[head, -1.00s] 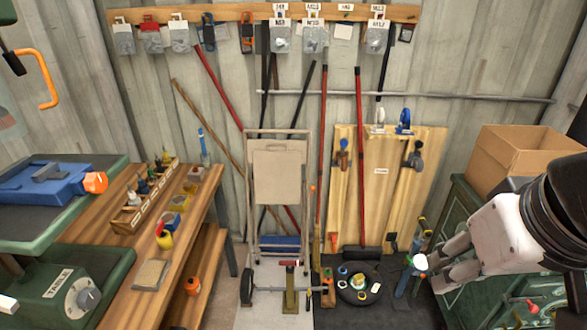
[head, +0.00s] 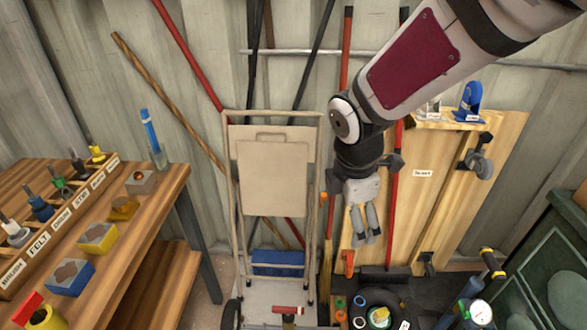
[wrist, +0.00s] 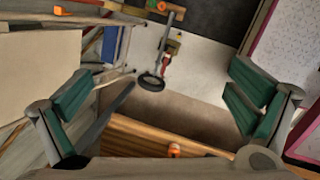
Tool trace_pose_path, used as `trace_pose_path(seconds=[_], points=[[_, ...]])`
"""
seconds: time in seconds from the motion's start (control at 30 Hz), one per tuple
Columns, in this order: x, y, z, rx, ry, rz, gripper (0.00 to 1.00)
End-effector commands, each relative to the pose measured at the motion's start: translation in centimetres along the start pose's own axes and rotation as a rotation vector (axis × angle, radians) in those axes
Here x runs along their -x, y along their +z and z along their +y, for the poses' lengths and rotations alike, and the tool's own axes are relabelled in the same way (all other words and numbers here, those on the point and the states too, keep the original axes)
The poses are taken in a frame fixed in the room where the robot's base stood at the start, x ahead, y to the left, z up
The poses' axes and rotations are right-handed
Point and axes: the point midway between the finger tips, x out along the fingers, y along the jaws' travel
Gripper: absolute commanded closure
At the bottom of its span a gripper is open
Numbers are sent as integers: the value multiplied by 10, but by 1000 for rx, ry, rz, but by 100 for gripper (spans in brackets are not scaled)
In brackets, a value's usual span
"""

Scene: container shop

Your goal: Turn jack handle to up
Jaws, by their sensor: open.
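The jack (head: 288,318) stands on the pale floor in front of the folded hand truck and is cut off by the bottom edge of the head view. A red bar (head: 287,310) lies level across its top; I cannot tell whether this is the handle. The jack also shows small in the wrist view (wrist: 164,61), with a red part. My gripper (head: 366,239) points down in front of the wooden board, above and to the right of the jack, and is apart from it. In the wrist view its green-padded fingers (wrist: 160,103) are wide open with nothing between them.
The hand truck (head: 275,180) leans behind the jack. A workbench (head: 150,230) with labelled tools is at left. A round black tray (head: 358,303) of small items is right of the jack. A green cabinet (head: 560,235) stands at far right.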

Motion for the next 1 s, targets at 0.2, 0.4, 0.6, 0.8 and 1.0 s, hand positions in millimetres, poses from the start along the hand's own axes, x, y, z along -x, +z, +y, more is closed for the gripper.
trace_pose_path(seconds=[0.2,0.4,0.6,0.8,1.0], points=[[-150,-65,22,561,-57,66,0],[-258,-124,16,998,-70,154,0],[-314,-157,5,1236,-59,214,0],[-334,-166,1,1293,-55,228,0],[-366,-170,-5,1292,-57,228,0]])
